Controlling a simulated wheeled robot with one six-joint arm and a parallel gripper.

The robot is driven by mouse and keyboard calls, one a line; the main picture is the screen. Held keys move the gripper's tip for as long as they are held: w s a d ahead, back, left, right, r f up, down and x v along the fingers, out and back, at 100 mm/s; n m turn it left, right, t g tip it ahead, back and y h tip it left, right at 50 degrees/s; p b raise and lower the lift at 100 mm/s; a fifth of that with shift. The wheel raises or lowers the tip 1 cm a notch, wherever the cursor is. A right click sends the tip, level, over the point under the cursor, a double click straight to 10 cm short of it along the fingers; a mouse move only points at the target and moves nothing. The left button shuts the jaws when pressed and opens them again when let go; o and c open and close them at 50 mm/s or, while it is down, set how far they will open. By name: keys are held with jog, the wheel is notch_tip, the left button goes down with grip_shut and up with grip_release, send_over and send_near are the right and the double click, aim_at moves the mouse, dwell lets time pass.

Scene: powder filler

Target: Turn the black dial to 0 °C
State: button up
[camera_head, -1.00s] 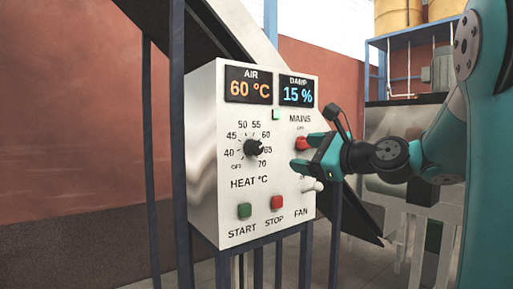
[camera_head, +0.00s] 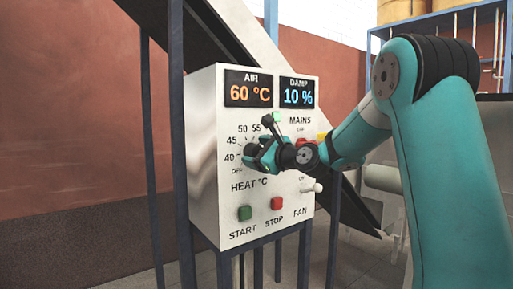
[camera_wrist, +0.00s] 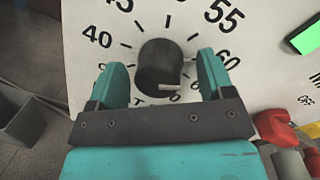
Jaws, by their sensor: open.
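The black dial (camera_wrist: 158,58) is in the middle of the wrist view, a round knob with a pale mark on its lower right side. Its printed scale shows 40, 55 and 60 around it; no 0 shows, and "OFF" is printed at the lower left in the head view. My gripper (camera_wrist: 162,66) is open, with one teal finger on each side of the dial. In the head view my gripper (camera_head: 257,155) covers most of the dial. The air display (camera_head: 249,89) reads 60 °C.
The white control panel (camera_head: 205,190) also carries a damp display (camera_head: 297,92) reading 10 %. The red MAINS switch (camera_wrist: 272,125) is close to the right of my gripper. Below are the green START button (camera_head: 244,213), red STOP button (camera_head: 278,203) and white FAN switch (camera_head: 313,187).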

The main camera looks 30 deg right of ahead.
jog(key=shift+w, duration=0.25)
jog(key=c, duration=0.9)
